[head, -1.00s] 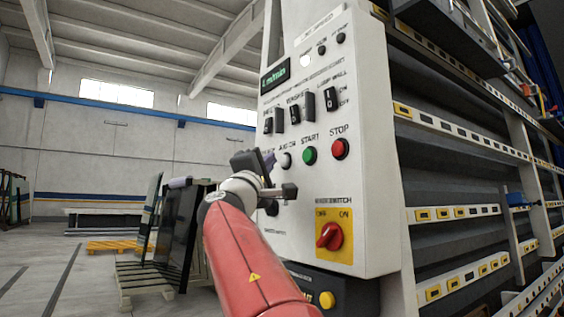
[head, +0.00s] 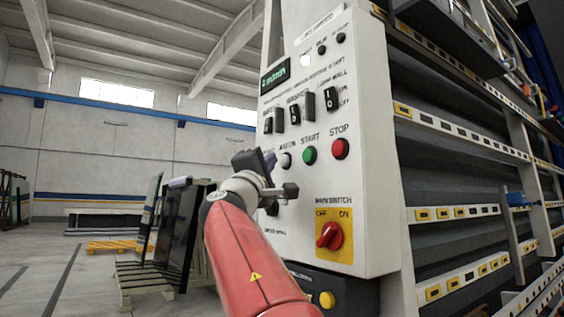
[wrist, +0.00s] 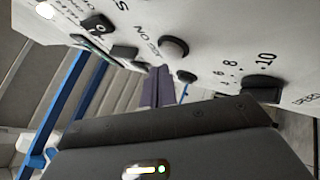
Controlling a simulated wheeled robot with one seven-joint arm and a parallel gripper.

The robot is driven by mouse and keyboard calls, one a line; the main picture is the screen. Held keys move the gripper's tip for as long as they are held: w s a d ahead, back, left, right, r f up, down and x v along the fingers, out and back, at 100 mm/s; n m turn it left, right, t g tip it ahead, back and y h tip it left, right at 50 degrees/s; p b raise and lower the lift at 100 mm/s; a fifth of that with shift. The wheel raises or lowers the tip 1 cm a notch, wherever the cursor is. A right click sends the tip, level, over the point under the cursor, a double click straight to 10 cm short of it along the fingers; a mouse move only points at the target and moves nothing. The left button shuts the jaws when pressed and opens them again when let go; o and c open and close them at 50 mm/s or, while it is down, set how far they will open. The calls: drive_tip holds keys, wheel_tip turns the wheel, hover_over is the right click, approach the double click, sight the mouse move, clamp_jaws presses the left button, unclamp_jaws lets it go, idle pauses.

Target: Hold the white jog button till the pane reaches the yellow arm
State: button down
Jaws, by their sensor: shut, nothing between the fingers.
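The control panel (head: 330,190) stands in the middle of the head view. A small whitish round button (head: 286,160) sits left of the green START button (head: 310,155), its label hard to read. It seems to be the round button (wrist: 173,48) in the wrist view. My gripper (head: 268,160) is shut and empty just left of this button. In the wrist view the purplish fingers (wrist: 157,88) point at the panel near the round button; I cannot tell whether they touch it. I cannot make out a moving pane or a yellow arm.
A red STOP button (head: 340,149) and a red rotary switch on a yellow plate (head: 329,236) are on the panel. The washer's roller frame (head: 455,215) fills the right. Dark glass panes (head: 180,230) lean on a rack at left. The floor at far left is open.

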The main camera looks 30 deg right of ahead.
drive_tip(key=shift+d, duration=0.35)
drive_tip(key=shift+d, duration=0.55)
idle(2.4)
drive_tip(key=shift+a, duration=0.1)
idle(4.0)
drive_tip(key=shift+a+b, duration=0.3)
drive_tip(key=shift+a, duration=0.55)
